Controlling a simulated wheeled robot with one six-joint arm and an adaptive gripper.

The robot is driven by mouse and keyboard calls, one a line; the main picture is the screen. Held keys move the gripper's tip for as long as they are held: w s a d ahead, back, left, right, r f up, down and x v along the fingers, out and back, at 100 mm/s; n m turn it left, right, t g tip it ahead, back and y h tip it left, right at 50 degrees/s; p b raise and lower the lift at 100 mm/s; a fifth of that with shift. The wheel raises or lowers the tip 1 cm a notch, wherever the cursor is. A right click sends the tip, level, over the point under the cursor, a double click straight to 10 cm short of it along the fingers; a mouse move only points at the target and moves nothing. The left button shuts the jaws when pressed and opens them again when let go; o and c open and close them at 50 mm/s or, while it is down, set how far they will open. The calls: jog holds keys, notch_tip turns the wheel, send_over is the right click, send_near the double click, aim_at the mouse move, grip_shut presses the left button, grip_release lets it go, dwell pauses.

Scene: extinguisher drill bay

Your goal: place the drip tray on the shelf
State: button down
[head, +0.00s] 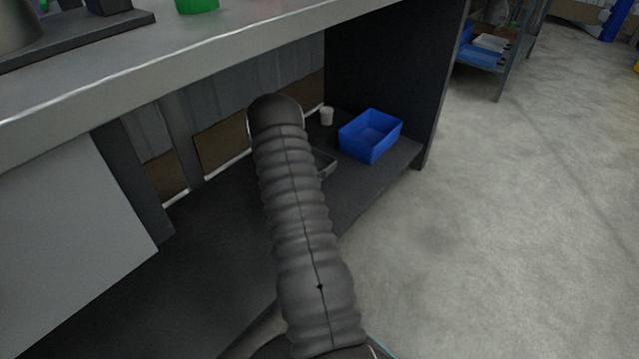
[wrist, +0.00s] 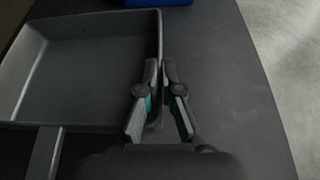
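The drip tray is a shallow dark grey rectangular tray (wrist: 85,124) that fills the left of the wrist view. My gripper (wrist: 160,66) is at its right wall, one finger inside and one outside, with the fingertips closed together on the wall. In the head view only a corner of the tray (head: 326,165) shows, beside my arm, which hides the rest of it and my gripper. The shelf is the dark lower board (head: 372,185) under the workbench. The tray is at the board's surface; I cannot tell whether it rests flat on it.
Open concrete floor (head: 510,220) lies right.

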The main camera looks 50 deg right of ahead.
jog(key=shift+f, duration=1.7)
jog(key=shift+f+b, duration=0.1)
jog(key=shift+b, duration=0.2)
jog(key=c, duration=1.8)
grip_release()
jog(key=shift+f, duration=0.1)
jog(key=o, duration=0.5)
jog(key=shift+r, duration=0.25)
jog(key=p+v, duration=0.1)
jog(key=v, duration=1.1)
jog(key=shift+s, duration=0.1)
